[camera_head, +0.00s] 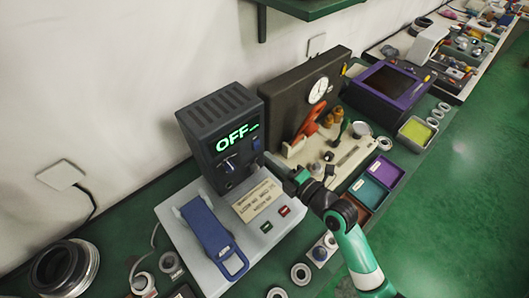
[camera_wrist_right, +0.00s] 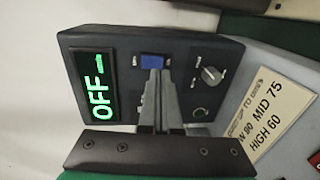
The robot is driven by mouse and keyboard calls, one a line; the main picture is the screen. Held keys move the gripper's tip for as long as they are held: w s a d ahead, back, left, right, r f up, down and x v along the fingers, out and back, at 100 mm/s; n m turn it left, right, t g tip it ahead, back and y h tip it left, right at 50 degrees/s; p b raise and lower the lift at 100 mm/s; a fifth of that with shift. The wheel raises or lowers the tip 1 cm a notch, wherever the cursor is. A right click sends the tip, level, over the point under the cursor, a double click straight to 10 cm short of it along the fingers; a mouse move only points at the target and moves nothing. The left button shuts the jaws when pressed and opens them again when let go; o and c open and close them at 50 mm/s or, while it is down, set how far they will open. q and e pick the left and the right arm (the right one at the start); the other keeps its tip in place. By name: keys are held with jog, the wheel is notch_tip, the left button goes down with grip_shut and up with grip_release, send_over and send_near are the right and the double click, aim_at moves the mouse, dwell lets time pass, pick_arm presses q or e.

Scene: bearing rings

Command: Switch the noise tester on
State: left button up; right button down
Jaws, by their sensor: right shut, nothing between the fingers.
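The noise tester is a dark box (camera_head: 222,112) on a pale grey base (camera_head: 190,240). Its display reads OFF in green letters (camera_head: 236,138), also in the right wrist view (camera_wrist_right: 97,85). A blue rocker switch (camera_wrist_right: 153,60) sits on the box's front face, beside a round knob (camera_wrist_right: 211,75). My right gripper (camera_head: 269,159) is shut and empty, its fingers pointing at the box front. In the right wrist view the fingertips (camera_wrist_right: 153,72) overlap the lower edge of the blue switch; I cannot tell whether they touch it. My left gripper is not in view.
The base carries a blue handle-like part (camera_head: 207,228), a printed label plate (camera_head: 257,200), and a red button (camera_head: 285,211) and green button (camera_head: 266,227). Bearing rings lie along the front edge.

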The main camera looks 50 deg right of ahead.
aim_at(257, 149)
jog(key=shift+w+d+f, duration=0.1)
jog(key=shift+w+f, duration=0.05)
jog(key=shift+w, duration=0.65)
jog(key=shift+w+f, duration=0.1)
jog(key=shift+w, duration=0.7)
jog(key=b, duration=0.4)
jog(key=shift+w+f+t, duration=0.1)
jog(key=shift+f+t, duration=0.15)
jog(key=shift+t, duration=0.15)
